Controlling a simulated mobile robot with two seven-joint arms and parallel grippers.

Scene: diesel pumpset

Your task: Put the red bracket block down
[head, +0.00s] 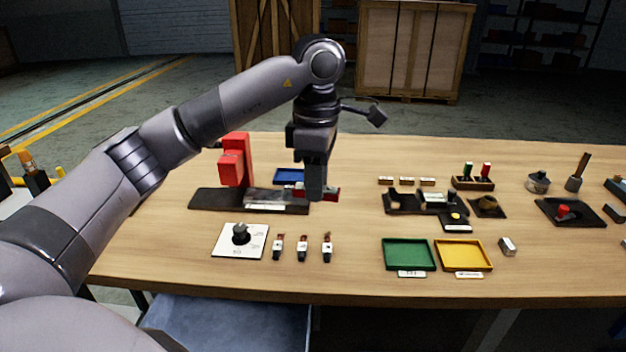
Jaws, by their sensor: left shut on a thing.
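My left gripper (315,194) points straight down over the left half of the table. It is shut on a small red block (332,194), the red bracket block, which mostly hides behind the fingers; its red end shows to their right. The held block is close to the right end of a dark base plate (215,199). I cannot tell whether it touches the plate or the table. A tall red bracket (236,160) stands upright on that plate, left of the gripper. My right gripper is not in view.
A blue tray (288,176) lies behind the plate. A white board with a black knob (240,239) and several small parts stand in front. Green (409,254) and yellow (463,255) trays are front right. Fixtures fill the right side. Bare tabletop shows around the middle.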

